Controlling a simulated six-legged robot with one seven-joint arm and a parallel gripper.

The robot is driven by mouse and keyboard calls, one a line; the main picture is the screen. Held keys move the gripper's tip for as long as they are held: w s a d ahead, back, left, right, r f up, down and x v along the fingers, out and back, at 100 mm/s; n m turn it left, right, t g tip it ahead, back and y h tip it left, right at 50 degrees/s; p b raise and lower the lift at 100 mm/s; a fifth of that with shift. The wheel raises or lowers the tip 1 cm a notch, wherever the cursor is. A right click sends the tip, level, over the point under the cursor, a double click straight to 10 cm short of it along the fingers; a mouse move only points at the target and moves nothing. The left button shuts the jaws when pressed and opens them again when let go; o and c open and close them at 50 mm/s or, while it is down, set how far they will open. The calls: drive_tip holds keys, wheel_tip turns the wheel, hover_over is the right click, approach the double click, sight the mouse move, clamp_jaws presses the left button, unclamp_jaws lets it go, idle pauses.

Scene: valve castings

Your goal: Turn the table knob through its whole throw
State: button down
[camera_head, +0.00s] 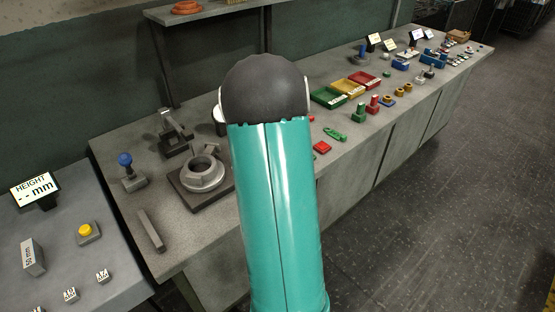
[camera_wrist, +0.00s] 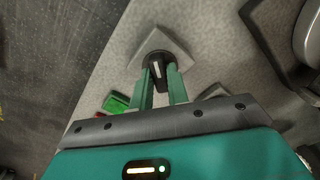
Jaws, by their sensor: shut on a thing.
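The table knob (camera_wrist: 157,62) is black with a white pointer line and sits on a pale grey square plate (camera_wrist: 175,48) in the wrist view. My gripper (camera_wrist: 161,78) reaches it from the lower side, with one green finger on either side of the knob. The fingers are closed on it, and they partly cover its sides. The white line runs roughly up and down in the wrist view. In the head view my teal arm hides the knob and the gripper.
A round metal casting (camera_head: 203,175) stands on a dark plate left of my arm. A blue-topped knob (camera_head: 125,159) and a grey bar (camera_head: 151,231) are farther left. Green (camera_head: 328,97), yellow (camera_head: 347,87) and red trays (camera_head: 364,79) stand to the right. A red block (camera_head: 322,147) lies near the front edge.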

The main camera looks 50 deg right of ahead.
drive_tip(key=m, duration=0.5)
drive_tip(key=shift+m, duration=0.3)
drive_tip(key=m, duration=0.4)
drive_tip(key=shift+m, duration=0.3)
drive_tip(key=c, duration=1.4)
unclamp_jaws()
drive_tip(key=shift+o, duration=0.2)
wheel_tip(320, 180, up, 14)
drive_tip(key=shift+f, duration=0.1)
